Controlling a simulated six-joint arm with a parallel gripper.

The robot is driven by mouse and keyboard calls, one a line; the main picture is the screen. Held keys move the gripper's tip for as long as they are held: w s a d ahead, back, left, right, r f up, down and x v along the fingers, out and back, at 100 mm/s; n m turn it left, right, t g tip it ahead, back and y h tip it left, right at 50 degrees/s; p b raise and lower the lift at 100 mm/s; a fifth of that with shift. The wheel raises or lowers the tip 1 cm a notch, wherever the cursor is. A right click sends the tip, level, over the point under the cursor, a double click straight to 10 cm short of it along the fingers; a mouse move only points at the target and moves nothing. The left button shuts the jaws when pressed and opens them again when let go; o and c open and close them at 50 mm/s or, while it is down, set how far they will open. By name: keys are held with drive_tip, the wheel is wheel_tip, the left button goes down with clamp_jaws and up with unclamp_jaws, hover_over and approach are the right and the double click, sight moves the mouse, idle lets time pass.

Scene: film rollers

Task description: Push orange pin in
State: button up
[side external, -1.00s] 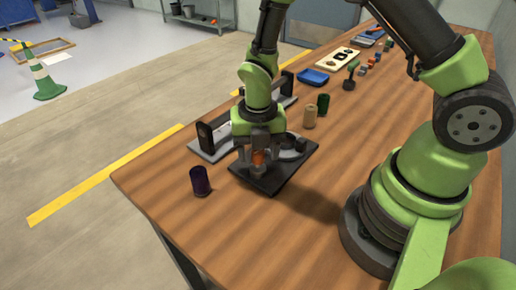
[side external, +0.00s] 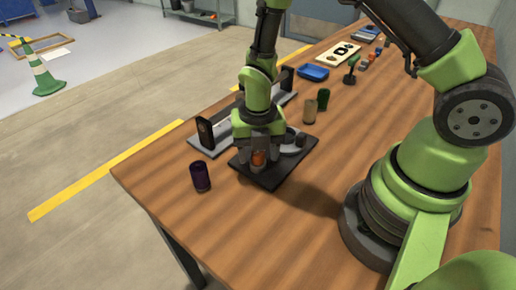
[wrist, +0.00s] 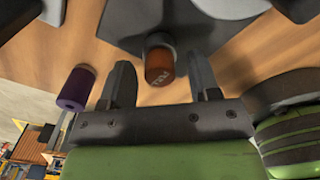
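The orange pin (side external: 259,158) stands at the near-left part of a dark base plate (side external: 268,180). In the wrist view the orange pin (wrist: 159,66) shows its round end, with faint markings on it, between my two fingers. My gripper (wrist: 161,82) is open, with one finger on each side of the pin and a visible gap to each. In the side view my gripper (side external: 260,148) is right over the pin and hides part of it. How deep the pin sits in the plate is hidden.
A dark purple cylinder (side external: 201,177) stands left of the plate. A grey bracket (side external: 207,134) lies behind. Tan (side external: 310,112) and green (side external: 323,99) cylinders, a blue tray (side external: 313,74) and small parts stand farther back. The table front is clear.

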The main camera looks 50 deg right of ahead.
wheel_tip(320, 180, up, 10)
idle(0.7)
drive_tip(key=s+r+m+t, duration=0.2)
drive_tip(key=s+r+m, duration=0.2)
drive_tip(key=m, duration=0.6)
drive_tip(key=s+r+m+t+y, duration=0.1)
drive_tip(key=s+r+m+t, duration=0.1)
drive_tip(key=s+r+m, duration=0.2)
drive_tip(key=s+r+m+t+y, duration=0.1)
drive_tip(key=s+r+m+t, duration=0.2)
drive_tip(key=r+m, duration=0.6)
drive_tip(key=s+m, duration=0.2)
drive_tip(key=m, duration=0.6)
drive_tip(key=shift+d+r, duration=0.2)
drive_tip(key=shift+d, duration=0.2)
